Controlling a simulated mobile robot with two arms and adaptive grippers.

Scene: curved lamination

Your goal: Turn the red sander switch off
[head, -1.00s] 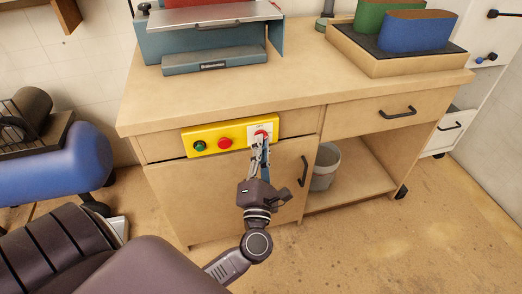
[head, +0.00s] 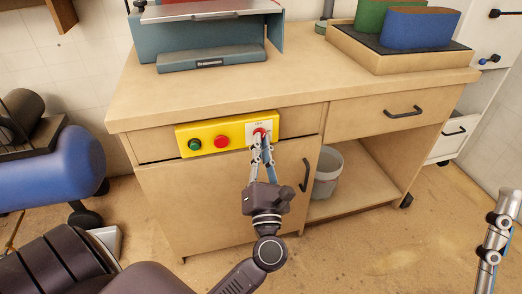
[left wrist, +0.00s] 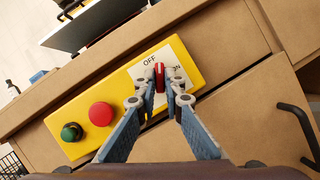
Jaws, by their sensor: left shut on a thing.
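The red sander switch (head: 259,132) sits on a white plate at the right end of a yellow control panel (head: 237,121) on the workbench front. In the left wrist view the red switch (left wrist: 159,76) stands between my fingertips, with OFF printed at its upper left and ON at its right. My left gripper (head: 261,146) is shut on the switch; its fingertips (left wrist: 159,92) touch both sides of it. Which label the switch points to is hard to tell. Part of my right gripper (head: 494,240) shows at the right edge; its fingertips are unclear.
A green button (head: 194,145) and a red round button (head: 221,142) share the panel. A blue-grey sander (head: 212,45) stands on the bench. A tray with green and blue blocks (head: 420,28) is at right. A bucket (head: 327,172) stands on the open shelf below.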

